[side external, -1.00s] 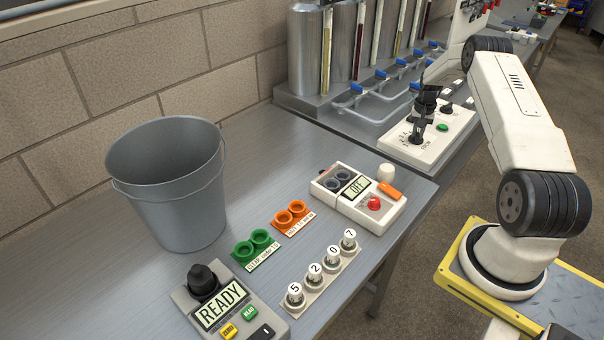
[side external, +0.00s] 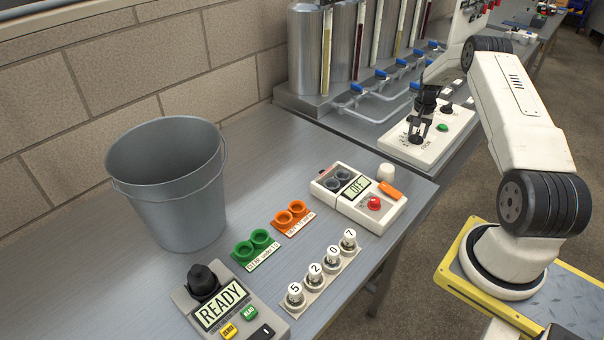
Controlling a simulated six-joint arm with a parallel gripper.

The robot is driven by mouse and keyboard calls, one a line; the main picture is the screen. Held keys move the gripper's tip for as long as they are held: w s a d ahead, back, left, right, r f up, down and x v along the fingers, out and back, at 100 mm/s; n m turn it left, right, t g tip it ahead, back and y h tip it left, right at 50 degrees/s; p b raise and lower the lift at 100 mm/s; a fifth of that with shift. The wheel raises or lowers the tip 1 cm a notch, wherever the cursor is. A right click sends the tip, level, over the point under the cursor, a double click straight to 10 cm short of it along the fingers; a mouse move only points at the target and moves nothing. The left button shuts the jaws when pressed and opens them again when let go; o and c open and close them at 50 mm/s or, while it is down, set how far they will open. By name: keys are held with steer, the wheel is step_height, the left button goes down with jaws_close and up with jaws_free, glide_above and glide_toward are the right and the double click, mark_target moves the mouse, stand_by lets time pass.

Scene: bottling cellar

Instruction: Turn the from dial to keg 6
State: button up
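A white control panel (side external: 456,122) stands on the bench at the foot of the steel kegs. It has a small black dial (side external: 446,107) at its far right and a green button (side external: 442,127). My gripper (side external: 419,138) points down over the panel's near left part, beside printed marks. Its two dark fingers show side by side with a narrow gap.
Blue-handled taps (side external: 381,75) on bent pipes stand close behind the panel. On the near bench are a grey bucket (side external: 168,190), a white box reading OFF (side external: 356,187), a READY device (side external: 222,303) and several numbered stoppers (side external: 316,270).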

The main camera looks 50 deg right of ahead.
mark_target(417, 133)
steer(key=shift+r, duration=3.9)
